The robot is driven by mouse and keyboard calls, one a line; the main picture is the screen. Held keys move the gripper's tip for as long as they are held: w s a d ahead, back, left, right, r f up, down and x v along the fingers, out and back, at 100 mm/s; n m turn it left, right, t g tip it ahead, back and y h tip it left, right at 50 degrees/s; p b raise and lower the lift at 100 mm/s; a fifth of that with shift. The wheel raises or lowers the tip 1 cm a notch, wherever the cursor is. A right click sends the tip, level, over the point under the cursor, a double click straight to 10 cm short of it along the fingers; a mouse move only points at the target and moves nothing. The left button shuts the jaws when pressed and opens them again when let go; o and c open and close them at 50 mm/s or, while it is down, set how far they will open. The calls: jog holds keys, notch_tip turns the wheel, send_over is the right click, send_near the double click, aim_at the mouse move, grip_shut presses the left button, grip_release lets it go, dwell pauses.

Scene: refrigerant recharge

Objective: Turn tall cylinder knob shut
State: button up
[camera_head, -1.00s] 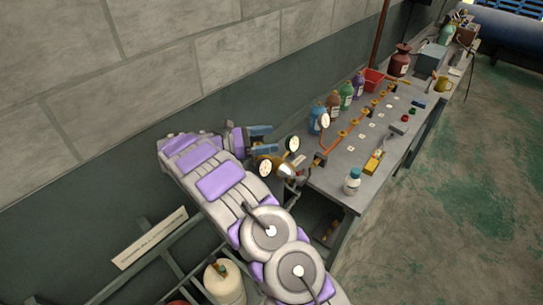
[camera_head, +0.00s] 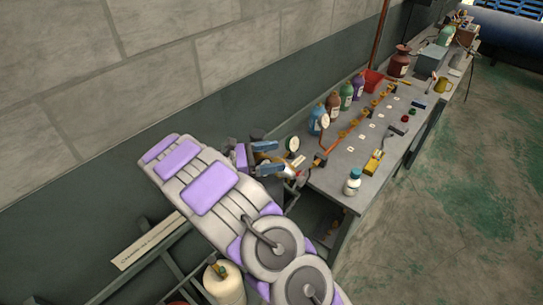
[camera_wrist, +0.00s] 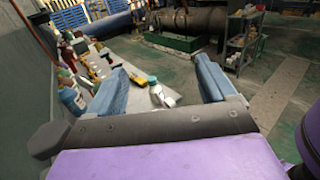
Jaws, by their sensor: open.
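My gripper (camera_head: 268,158) is open, its two blue fingers apart, in front of the wall at the near left end of the workbench. The gauge set with a round gauge (camera_head: 292,144) is just right of the fingers and partly hidden by them. A cream cylinder (camera_head: 228,290) with a small brass valve (camera_head: 219,268) stands low beneath my arm. I cannot pick out the tall cylinder or its knob. In the wrist view my gripper (camera_wrist: 162,72) is open, with no knob visible between the fingers; a white bottle with a teal cap (camera_wrist: 156,90) shows beyond.
The grey workbench (camera_head: 335,185) runs to the back right. It carries several bottles, an orange pipe (camera_head: 340,140), a yellow tool (camera_head: 374,161) and the white bottle (camera_head: 352,182). A metal rack rail (camera_head: 165,268) is below my arm. The green floor (camera_head: 450,200) at right is clear.

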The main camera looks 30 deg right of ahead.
jog(key=w+m+y+p, duration=0.1)
jog(key=m+y, duration=0.1)
jog(key=y, duration=0.1)
jog(key=w+m+y+p, duration=0.2)
jog(key=y, duration=0.1)
jog(key=w+m+g+y+p, duration=0.1)
jog(key=m+y+p, duration=0.1)
jog(key=y, duration=0.2)
jog(key=shift+w+d+r+m, duration=0.1)
jog(key=shift+w+r+m, duration=0.15)
jog(key=shift+m, duration=0.05)
jog(key=w+r+m+t+y+p, duration=0.1)
jog(key=w+r+t+y+p, duration=0.1)
jog(key=w+r+y, duration=0.15)
notch_tip(320, 180, up, 11)
jog(key=m+t+y+p, duration=0.1)
jog(key=t+y+p, duration=0.2)
jog(key=t+y, duration=0.15)
send_over(258, 133)
jog(key=shift+h, duration=0.4)
notch_tip(258, 133, down, 18)
jog(key=shift+r+b, duration=0.2)
jog(key=shift+b, duration=0.1)
jog(key=shift+c, duration=0.5)
